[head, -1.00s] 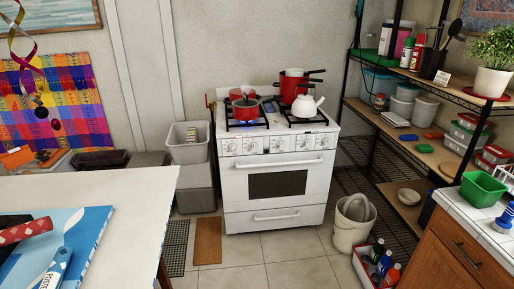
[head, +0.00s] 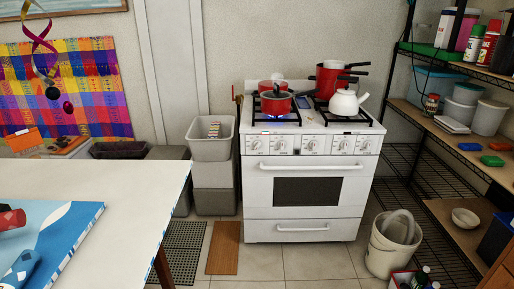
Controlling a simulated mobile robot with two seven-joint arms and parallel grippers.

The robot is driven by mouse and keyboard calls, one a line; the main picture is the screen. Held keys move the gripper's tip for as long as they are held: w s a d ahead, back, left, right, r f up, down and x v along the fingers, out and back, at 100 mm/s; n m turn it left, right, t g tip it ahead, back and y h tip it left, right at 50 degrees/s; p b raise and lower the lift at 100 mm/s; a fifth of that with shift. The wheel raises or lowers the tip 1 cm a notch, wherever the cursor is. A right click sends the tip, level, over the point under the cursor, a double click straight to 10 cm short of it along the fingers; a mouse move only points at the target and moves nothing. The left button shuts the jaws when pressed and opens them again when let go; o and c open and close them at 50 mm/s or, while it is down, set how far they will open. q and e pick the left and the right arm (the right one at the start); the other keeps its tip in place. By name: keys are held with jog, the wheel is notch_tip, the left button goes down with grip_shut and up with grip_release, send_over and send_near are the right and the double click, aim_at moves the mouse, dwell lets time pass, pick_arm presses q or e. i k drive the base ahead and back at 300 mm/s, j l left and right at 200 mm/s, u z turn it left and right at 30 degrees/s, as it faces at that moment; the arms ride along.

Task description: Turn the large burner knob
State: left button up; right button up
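A white gas stove (head: 306,206) stands against the back wall, a little right of centre. Several white burner knobs sit in a row on its front panel; the middle one (head: 311,145) shows beside the others, such as the leftmost knob (head: 256,145). I cannot tell from here which is the large one. A blue flame (head: 281,119) shows under the red pot (head: 276,104) at the front left. A white kettle (head: 344,103) and stacked red pots (head: 331,82) are on the right burners. Neither of my grippers is in view.
A white table (head: 95,190) fills the lower left. Grey bins (head: 211,150) stand left of the stove, and a white bucket (head: 383,256) stands on the floor at its right. A wire shelf (head: 405,165) lines the right. Tiled floor (head: 310,262) before the stove is clear.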

aim_at(257, 143)
jog(key=i+l, duration=0.25)
jog(key=l, duration=0.3)
jog(key=i+l+u, duration=0.1)
jog(key=l, duration=0.2)
jog(key=i+l+u, duration=0.1)
jog(key=l, duration=0.25)
jog(key=i+l+u, duration=0.15)
jog(key=i+l, duration=0.1)
jog(key=l, duration=0.1)
